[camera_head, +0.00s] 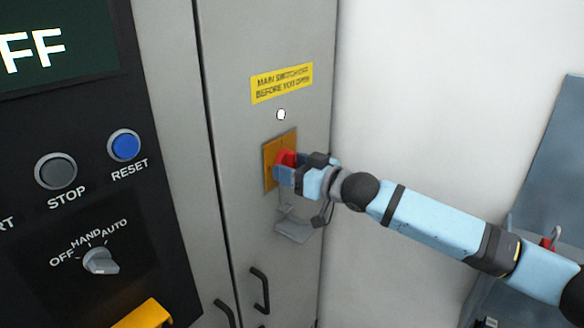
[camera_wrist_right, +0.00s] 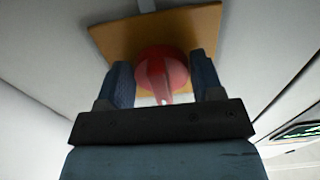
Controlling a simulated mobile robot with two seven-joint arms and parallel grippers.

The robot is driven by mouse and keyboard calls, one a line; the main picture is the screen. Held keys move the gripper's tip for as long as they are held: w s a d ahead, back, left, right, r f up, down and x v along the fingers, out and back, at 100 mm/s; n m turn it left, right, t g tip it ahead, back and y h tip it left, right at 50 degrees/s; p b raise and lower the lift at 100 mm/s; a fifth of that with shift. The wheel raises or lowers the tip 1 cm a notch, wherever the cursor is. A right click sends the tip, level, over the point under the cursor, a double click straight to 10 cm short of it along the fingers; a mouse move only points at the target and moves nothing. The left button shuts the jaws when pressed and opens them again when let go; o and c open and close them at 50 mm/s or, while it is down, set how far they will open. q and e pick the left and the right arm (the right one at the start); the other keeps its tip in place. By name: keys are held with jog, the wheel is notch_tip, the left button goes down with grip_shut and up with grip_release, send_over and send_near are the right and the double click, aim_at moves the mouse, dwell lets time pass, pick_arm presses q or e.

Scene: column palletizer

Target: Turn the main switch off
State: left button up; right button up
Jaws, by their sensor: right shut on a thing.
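The main switch is a red rotary knob (camera_head: 286,158) on an orange-yellow plate (camera_head: 268,166) on the grey cabinet door. My right gripper (camera_head: 287,172) is at the knob, its arm coming in from the right. In the right wrist view the red knob (camera_wrist_right: 162,72) sits between the two blue fingers of the right gripper (camera_wrist_right: 163,82), in front of the plate (camera_wrist_right: 120,42). The right gripper is shut on the knob. In the head view the fingers hide part of the knob. My left gripper is not in view.
A yellow warning label (camera_head: 282,83) and a small white lamp (camera_head: 281,114) are above the plate. A grey bracket (camera_head: 294,231) hangs below it. The dark panel at left has a STOP button (camera_head: 55,173), a blue RESET button (camera_head: 124,145) and a selector (camera_head: 100,261).

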jog(key=n+p, duration=0.1)
jog(key=n, duration=0.1)
jog(key=n+p, duration=0.1)
jog(key=n, duration=0.1)
jog(key=shift+w+d+r, duration=0.1)
jog(key=shift+w+r, duration=0.05)
jog(key=n+p, duration=0.2)
jog(key=n, duration=0.2)
jog(key=shift+w+d+r+n, duration=0.1)
jog(key=shift+n, duration=0.3)
jog(key=shift+w+r+n+p, duration=0.1)
jog(key=shift+n+p, duration=0.7)
jog(key=shift+n, duration=1.45)
jog(key=shift+r+n+p, duration=0.1)
jog(key=shift+n+p, duration=0.65)
jog(key=shift+n, duration=1.5)
jog(key=o, duration=0.9)
jog(key=shift+c, duration=0.2)
